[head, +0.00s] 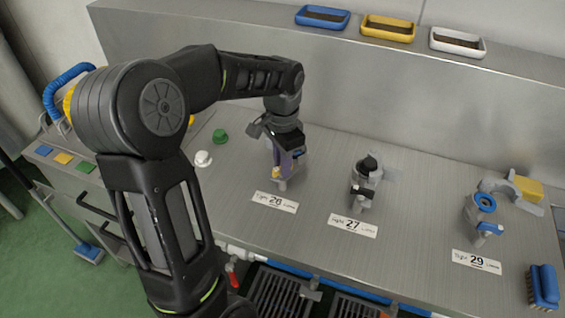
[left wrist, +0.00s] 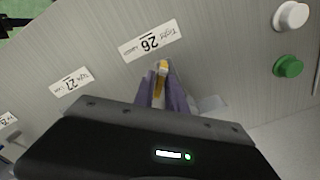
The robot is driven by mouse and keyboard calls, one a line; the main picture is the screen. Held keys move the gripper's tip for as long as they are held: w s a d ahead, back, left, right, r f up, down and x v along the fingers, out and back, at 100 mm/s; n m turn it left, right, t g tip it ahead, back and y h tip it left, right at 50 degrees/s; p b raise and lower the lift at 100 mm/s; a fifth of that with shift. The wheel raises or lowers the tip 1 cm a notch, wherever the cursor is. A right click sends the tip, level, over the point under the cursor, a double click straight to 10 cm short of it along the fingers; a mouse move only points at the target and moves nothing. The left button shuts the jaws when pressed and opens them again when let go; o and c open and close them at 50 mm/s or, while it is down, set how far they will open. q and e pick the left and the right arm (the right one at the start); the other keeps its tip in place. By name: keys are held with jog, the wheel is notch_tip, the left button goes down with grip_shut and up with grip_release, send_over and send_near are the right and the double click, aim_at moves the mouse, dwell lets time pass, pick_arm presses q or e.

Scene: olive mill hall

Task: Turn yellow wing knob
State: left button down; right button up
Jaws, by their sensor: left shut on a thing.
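The yellow wing knob (head: 277,172) sits on the fitting behind the label 26 (head: 275,202). In the left wrist view the yellow knob (left wrist: 161,75) shows between two purple fingers. My left gripper (head: 283,168) points down over this fitting and is shut on the knob; it also shows in the left wrist view (left wrist: 161,92). The gripper hides most of the fitting. My right gripper is in neither view.
A black-knobbed fitting (head: 364,180) stands behind label 27 (head: 352,225), and a blue-knobbed one (head: 482,208) behind label 29 (head: 476,261). White (head: 203,158) and green (head: 220,136) buttons are left of the gripper. A blue brush (head: 543,287) lies at right.

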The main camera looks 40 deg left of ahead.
pick_arm(q)
jog(key=m, duration=0.5)
jog(key=shift+m, duration=0.3)
jog(key=m, duration=0.4)
jog(key=shift+m, duration=0.4)
jog(key=shift+p, duration=0.3)
jog(key=c, duration=1.5)
grip_release()
jog(key=shift+r+b, duration=0.35)
jog(key=shift+r, duration=3.6)
